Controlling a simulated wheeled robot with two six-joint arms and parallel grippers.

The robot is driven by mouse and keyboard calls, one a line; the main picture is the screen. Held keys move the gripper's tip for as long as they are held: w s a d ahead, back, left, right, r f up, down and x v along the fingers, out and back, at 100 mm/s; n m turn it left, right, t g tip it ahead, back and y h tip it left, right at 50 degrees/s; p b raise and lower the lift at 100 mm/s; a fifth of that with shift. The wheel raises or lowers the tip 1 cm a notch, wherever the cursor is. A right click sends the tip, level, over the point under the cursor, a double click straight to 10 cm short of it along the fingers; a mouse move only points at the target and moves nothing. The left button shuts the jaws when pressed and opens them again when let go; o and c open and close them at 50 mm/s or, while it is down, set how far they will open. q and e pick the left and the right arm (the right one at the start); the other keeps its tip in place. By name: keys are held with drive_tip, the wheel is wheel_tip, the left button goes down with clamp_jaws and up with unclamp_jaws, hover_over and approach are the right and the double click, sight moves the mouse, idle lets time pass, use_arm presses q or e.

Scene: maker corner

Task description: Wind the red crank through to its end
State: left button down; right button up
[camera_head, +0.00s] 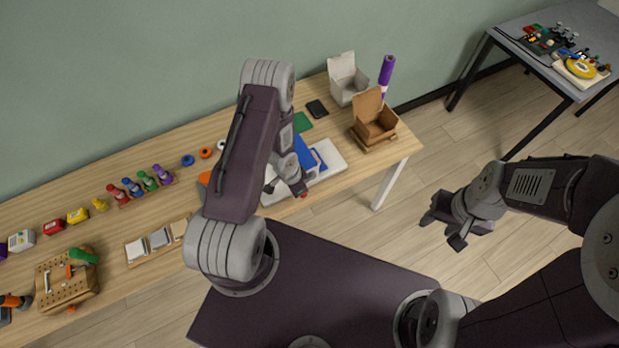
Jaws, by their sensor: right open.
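A small red part (304,195), perhaps the red crank's knob, shows at the front edge of the table, right at the tip of my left gripper (288,187). The rest of the crank is hidden or too small to make out. My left gripper points down over a white base with a blue block (305,153) on it. I cannot tell whether its jaws are closed on the red part. My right gripper (442,230) is open and empty, over the floor to the right of the table.
The wooden table (220,130) bears an open brown box (374,125), a white box (344,82), a purple roll (386,72) and a black phone-like item (317,108). A pegboard block (66,290) and small coloured items stand at left. A grey table (540,62) is at far right.

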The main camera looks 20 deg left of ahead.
use_arm(q)
drive_tip(key=shift+f+b, duration=0.4)
drive_tip(key=shift+f, duration=0.2)
drive_tip(key=shift+s+a+f+b, duration=0.1)
drive_tip(key=shift+f+b, duration=0.2)
drive_tip(key=shift+b, duration=0.1)
use_arm(e)
wheel_tip(320, 180, down, 2)
drive_tip(key=shift+s+f, duration=0.1)
use_arm(q)
drive_tip(key=shift+f, duration=0.15)
use_arm(e)
drive_tip(key=shift+f, duration=0.15)
use_arm(q)
drive_tip(key=s+a+r+p, duration=0.1)
drive_tip(key=s+a+r, duration=0.4)
drive_tip(key=r, duration=0.4)
drive_tip(key=shift+s+a+r, duration=0.25)
drive_tip(key=shift+s+r, duration=0.15)
drive_tip(key=shift+s, duration=0.45)
use_arm(e)
drive_tip(key=shift+s+a+r, duration=0.35)
drive_tip(key=shift+a+r, duration=0.2)
drive_tip(key=shift+r, duration=0.1)
